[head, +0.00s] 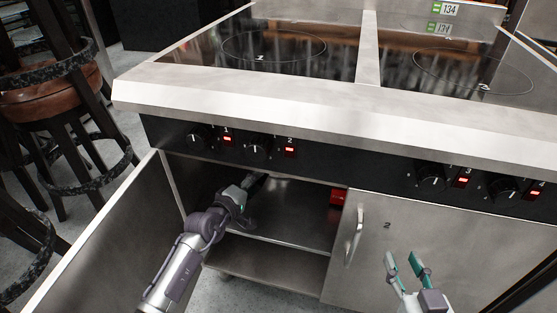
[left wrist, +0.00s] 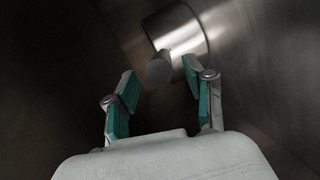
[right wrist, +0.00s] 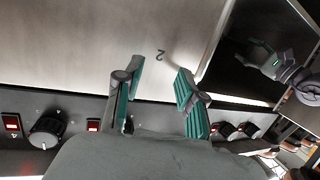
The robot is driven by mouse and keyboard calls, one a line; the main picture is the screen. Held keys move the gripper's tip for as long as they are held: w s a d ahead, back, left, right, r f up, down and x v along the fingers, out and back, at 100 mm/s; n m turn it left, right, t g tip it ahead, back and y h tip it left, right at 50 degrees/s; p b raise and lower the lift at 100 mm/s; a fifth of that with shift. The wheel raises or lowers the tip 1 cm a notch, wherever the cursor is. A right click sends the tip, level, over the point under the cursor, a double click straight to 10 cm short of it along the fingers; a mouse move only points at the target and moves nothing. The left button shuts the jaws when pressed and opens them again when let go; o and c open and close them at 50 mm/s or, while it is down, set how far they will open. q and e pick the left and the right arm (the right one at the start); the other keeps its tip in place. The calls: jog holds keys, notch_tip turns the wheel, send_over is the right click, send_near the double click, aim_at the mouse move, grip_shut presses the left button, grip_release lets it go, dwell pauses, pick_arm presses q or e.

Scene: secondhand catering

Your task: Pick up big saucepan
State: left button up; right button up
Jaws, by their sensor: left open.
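A shiny metal saucepan (left wrist: 184,32) shows in the left wrist view, beyond my left fingertips. The rounded grey end of its handle (left wrist: 159,70) points toward the camera and lies between the open fingers, closer to the right one. My left gripper (head: 254,186) reaches into the open cabinet (head: 285,262) under the cooker. It is open and does not visibly grip the handle. In the head view the saucepan cannot be made out. My right gripper (head: 408,264) is open and empty in front of the closed right door (head: 440,240).
The open cabinet door (head: 105,245) stands left of my left arm. A small red object (head: 337,197) is at the cabinet's right side. The control panel with knobs (head: 258,145) and the cooker top (head: 330,100) are above. Stools (head: 55,95) stand at the left.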

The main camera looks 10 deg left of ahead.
aim_at(263, 177)
pick_arm(q)
jog(key=b+x, duration=0.2)
jog(key=x, duration=0.2)
jog(key=shift+w+f, duration=0.25)
jog(key=shift+w, duration=0.15)
grip_shut()
pick_arm(e)
notch_tip(263, 177, up, 9)
jog(key=a+t+y, duration=0.1)
jog(key=t, duration=0.5)
jog(key=shift+a+r+y, duration=0.15)
jog(key=shift+a+y, duration=0.05)
jog(key=shift+y, duration=0.2)
pick_arm(q)
jog(key=shift+r, duration=0.25)
